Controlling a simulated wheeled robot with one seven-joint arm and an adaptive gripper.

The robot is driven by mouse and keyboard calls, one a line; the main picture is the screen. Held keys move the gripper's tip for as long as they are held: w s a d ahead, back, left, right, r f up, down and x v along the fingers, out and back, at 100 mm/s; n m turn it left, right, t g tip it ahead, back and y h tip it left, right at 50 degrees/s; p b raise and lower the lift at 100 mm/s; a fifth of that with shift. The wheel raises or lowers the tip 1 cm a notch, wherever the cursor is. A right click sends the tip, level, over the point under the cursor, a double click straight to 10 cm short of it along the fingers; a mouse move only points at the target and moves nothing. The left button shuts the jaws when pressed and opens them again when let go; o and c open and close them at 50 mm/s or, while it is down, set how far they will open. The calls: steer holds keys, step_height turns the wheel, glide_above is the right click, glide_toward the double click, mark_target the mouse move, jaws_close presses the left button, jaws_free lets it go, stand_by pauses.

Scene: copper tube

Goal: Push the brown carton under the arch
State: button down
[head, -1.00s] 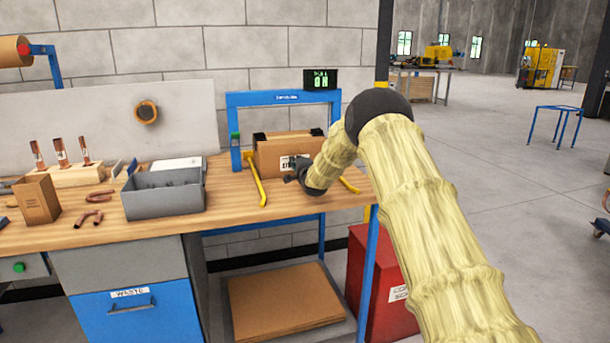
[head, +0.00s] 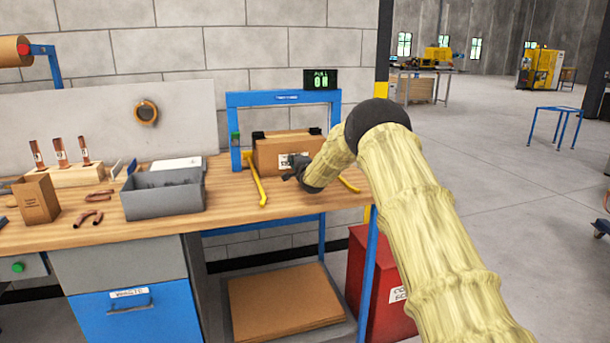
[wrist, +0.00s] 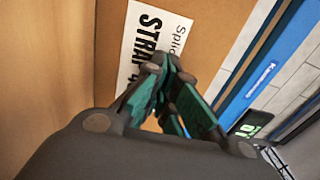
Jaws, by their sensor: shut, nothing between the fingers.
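The brown carton (head: 270,155) sits on the workbench at the blue arch (head: 232,120), between two yellow guide rails (head: 256,180). Its top reaches the dark blocks at the arch, and part of its front is hidden by my arm. My gripper (head: 294,170) is in front of the carton's near face, at its white label. In the wrist view the carton (wrist: 215,30) fills the upper left, with the label (wrist: 140,45) right at my shut fingertips (wrist: 165,75). I cannot tell for certain whether they touch. The arch (wrist: 255,75) shows at the right.
A green display (head: 320,80) stands above the arch. A grey bin (head: 165,198), an open small carton (head: 38,198), copper tubes (head: 95,197) and a wooden stand (head: 70,175) occupy the bench's left. A red bin (head: 375,290) stands below the bench's right end.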

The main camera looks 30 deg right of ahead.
steer(key=shift+b+x, duration=0.4)
steer(key=shift+x, duration=0.85)
steer(key=shift+s, duration=0.1)
steer(key=shift+p+v, duration=0.55)
steer(key=shift+v, duration=2.4)
